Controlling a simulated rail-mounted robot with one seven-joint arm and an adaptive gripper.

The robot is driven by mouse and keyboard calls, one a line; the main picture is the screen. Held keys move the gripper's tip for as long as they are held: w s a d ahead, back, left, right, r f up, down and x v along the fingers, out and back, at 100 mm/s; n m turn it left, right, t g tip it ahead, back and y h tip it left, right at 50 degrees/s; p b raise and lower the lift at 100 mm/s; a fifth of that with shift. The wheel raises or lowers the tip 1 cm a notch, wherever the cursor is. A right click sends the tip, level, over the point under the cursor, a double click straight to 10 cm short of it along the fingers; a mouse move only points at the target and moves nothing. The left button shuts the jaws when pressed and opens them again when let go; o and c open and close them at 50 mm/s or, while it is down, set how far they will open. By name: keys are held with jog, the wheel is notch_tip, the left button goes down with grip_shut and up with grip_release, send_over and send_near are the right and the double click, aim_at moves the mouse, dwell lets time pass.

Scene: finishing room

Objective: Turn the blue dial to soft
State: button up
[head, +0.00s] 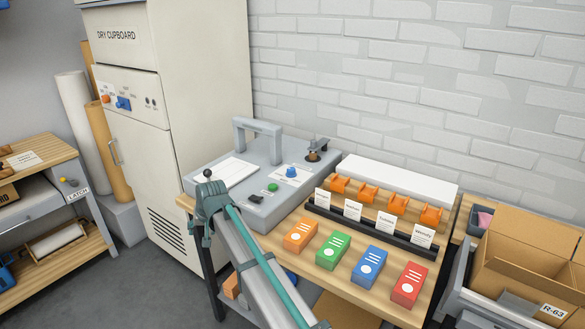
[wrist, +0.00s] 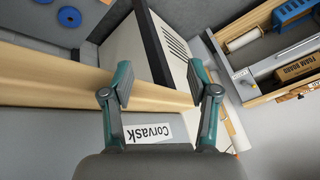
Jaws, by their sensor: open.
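Another blue knob (head: 124,104) is on the dry cupboard's panel, beside an orange knob (head: 106,98). My gripper (head: 207,196) is at the front left corner of the grey machine, left of and apart from the dial on it. In the wrist view my gripper (wrist: 159,84) is open with nothing between its fingers. No dial shows in the wrist view.
The grey machine also has a handle (head: 258,127), a green button (head: 272,187) and a black-knobbed lever (head: 208,174). Four-colour boxes, including a red one (head: 409,285), stand on the bench to the right. A "Corvask" label (wrist: 148,133) is below my fingers in the wrist view.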

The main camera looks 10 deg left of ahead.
jog(key=w+a+r+m+p, duration=0.15)
jog(key=w+r, duration=0.25)
jog(key=r, duration=0.7)
notch_tip(320, 180, up, 10)
jog(key=r+m+g+h+p, duration=0.1)
jog(key=m+g+h+p, duration=0.3)
jog(key=m+p, duration=0.85)
send_over(291, 168)
jog(key=p, duration=0.3)
jog(key=n, duration=0.2)
jog(key=shift+t+h, duration=0.3)
notch_tip(291, 168, down, 11)
jog(key=p, duration=0.3)
jog(key=shift+s, duration=0.15)
grip_shut()
